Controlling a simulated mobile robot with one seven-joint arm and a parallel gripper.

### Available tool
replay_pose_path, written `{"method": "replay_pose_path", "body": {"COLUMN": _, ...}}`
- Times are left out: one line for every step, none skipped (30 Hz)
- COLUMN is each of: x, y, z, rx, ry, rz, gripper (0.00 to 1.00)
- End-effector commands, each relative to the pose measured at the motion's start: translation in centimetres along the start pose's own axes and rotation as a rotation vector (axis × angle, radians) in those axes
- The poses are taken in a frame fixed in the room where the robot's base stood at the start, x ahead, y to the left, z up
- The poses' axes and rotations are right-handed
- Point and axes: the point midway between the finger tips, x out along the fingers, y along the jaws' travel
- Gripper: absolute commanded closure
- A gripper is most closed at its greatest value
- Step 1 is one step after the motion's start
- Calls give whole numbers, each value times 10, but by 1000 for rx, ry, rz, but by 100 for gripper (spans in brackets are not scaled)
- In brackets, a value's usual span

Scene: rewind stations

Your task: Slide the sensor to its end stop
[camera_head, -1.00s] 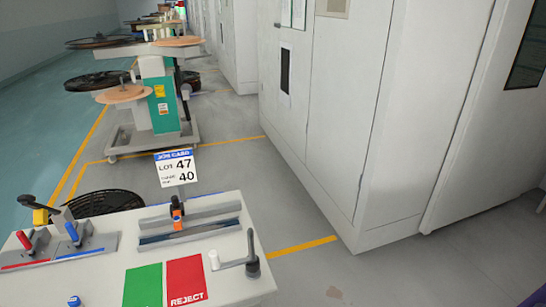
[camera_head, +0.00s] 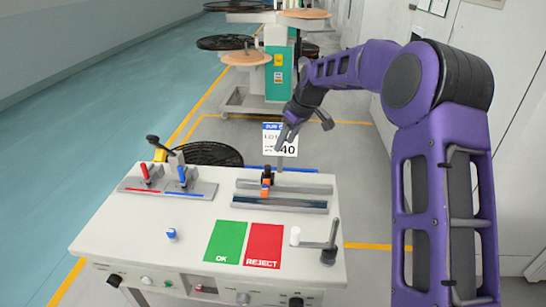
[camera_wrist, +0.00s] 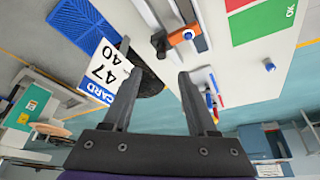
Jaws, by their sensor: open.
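The sensor (camera_head: 266,182), a small orange and black block, sits on a dark slide rail (camera_head: 307,203) at the back right of the white station top, left of the rail's middle. In the wrist view, the orange sensor (camera_wrist: 187,34) shows at the top, just beyond the fingertips. My gripper (camera_head: 304,135) is open and empty, above and behind the rail, in front of the job card (camera_head: 272,142). In the wrist view, its two fingers (camera_wrist: 155,62) are spread apart and touch nothing clearly. I cannot make out the end stop.
A green OK pad (camera_head: 229,241), a red REJECT pad (camera_head: 264,245) and a crank handle (camera_head: 330,245) are in front of the rail. A black reel (camera_head: 205,153) lies behind.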

Motion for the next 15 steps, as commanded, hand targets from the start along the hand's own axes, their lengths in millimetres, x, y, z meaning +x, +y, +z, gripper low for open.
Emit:
{"method": "replay_pose_path", "body": {"x": 14, "y": -1, "z": 1, "rx": 1, "ry": -4, "rz": -5, "gripper": 42}}
{"method": "replay_pose_path", "body": {"x": 21, "y": -1, "z": 1, "rx": 1, "ry": -4, "rz": -5, "gripper": 42}}
{"method": "replay_pose_path", "body": {"x": 29, "y": -1, "z": 1, "rx": 1, "ry": -4, "rz": -4, "gripper": 42}}
{"method": "replay_pose_path", "body": {"x": 36, "y": -1, "z": 1, "rx": 1, "ry": -4, "rz": -4, "gripper": 42}}
{"method": "replay_pose_path", "body": {"x": 42, "y": 0, "z": 1, "rx": 1, "ry": -2, "rz": -3, "gripper": 42}}
{"method": "replay_pose_path", "body": {"x": 51, "y": 0, "z": 0, "rx": 1, "ry": -2, "rz": -3, "gripper": 42}}
{"method": "replay_pose_path", "body": {"x": 58, "y": -1, "z": 0, "rx": 1, "ry": -2, "rz": -4, "gripper": 42}}
{"method": "replay_pose_path", "body": {"x": 64, "y": 0, "z": 0, "rx": 1, "ry": -2, "rz": -3, "gripper": 42}}
{"method": "replay_pose_path", "body": {"x": 74, "y": 0, "z": 1, "rx": 2, "ry": -2, "rz": -3, "gripper": 42}}
{"method": "replay_pose_path", "body": {"x": 80, "y": 0, "z": 1, "rx": 3, "ry": -2, "rz": -3, "gripper": 42}}
{"method": "replay_pose_path", "body": {"x": 86, "y": 0, "z": 1, "rx": 3, "ry": -2, "rz": -3, "gripper": 42}}
{"method": "replay_pose_path", "body": {"x": 94, "y": 0, "z": 0, "rx": 3, "ry": -1, "rz": -2, "gripper": 42}}
{"method": "replay_pose_path", "body": {"x": 100, "y": 0, "z": 0, "rx": 3, "ry": -1, "rz": -2, "gripper": 42}}
{"method": "replay_pose_path", "body": {"x": 106, "y": 0, "z": 0, "rx": 4, "ry": -1, "rz": -2, "gripper": 42}}
{"method": "replay_pose_path", "body": {"x": 113, "y": 0, "z": 0, "rx": 4, "ry": -1, "rz": -2, "gripper": 42}}
